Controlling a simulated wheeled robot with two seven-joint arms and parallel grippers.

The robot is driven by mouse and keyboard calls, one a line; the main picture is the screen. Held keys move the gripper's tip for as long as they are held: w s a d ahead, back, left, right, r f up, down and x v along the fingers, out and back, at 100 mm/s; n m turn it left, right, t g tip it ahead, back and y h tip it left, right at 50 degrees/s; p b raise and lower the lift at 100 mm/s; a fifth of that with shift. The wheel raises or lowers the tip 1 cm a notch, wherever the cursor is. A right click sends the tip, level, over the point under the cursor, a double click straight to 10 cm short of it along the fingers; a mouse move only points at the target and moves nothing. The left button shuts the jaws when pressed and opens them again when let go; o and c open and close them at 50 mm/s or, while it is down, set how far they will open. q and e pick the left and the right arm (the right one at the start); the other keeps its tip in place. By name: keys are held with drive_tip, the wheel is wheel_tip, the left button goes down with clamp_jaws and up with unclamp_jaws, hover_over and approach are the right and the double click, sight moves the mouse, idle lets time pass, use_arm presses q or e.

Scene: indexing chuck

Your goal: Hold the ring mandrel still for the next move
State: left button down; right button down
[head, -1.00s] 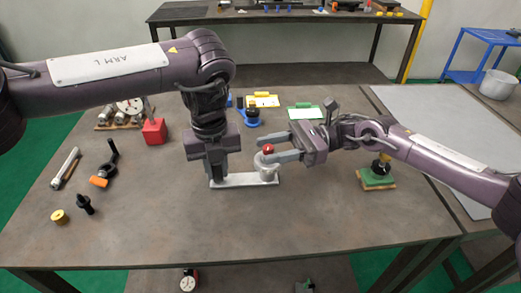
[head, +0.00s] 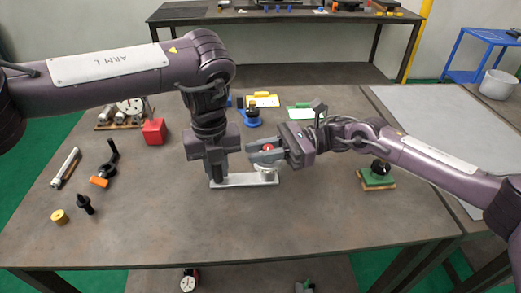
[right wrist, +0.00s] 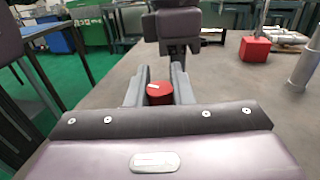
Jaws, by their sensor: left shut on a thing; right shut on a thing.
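A light grey base plate (head: 243,180) lies on the table in the head view, with a short grey cylinder (head: 266,170) at its right end. A red-topped piece (head: 269,147) stands above that cylinder; its red top also shows in the right wrist view (right wrist: 160,92). My right gripper (head: 262,152) comes in from the right, shut with one finger on each side of the red piece. My left gripper (head: 214,176) points down at the plate's left end and is shut on a part there that its fingers hide. I cannot tell for sure which part is the ring mandrel.
At the left lie a silver rod (head: 66,167), a black-and-orange tool (head: 106,168), a black peg (head: 85,204) and a yellow ring (head: 59,217). A red block (head: 154,131) stands behind. A green pad (head: 375,180) is at right.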

drive_tip(key=shift+g, duration=0.3)
drive_tip(key=shift+s+n+g+h, duration=0.15)
drive_tip(key=shift+n+g+h, duration=0.45)
drive_tip(key=shift+n+g, duration=0.85)
drive_tip(key=shift+s+d+n+g+h, duration=0.15)
drive_tip(key=shift+n+g+h, duration=1.05)
drive_tip(key=shift+g, duration=0.45)
drive_tip(key=shift+s+d+n+g+h, duration=0.1)
drive_tip(key=shift+s+n+g+h, duration=0.05)
drive_tip(key=shift+n+g+h, duration=1.25)
drive_tip(key=shift+g, duration=0.3)
drive_tip(key=c, duration=1.3)
unclamp_jaws()
drive_tip(key=shift+o, duration=0.2)
wheel_tip(320, 180, up, 10)
drive_tip(key=shift+d+m, duration=0.1)
drive_tip(key=shift+m, duration=0.15)
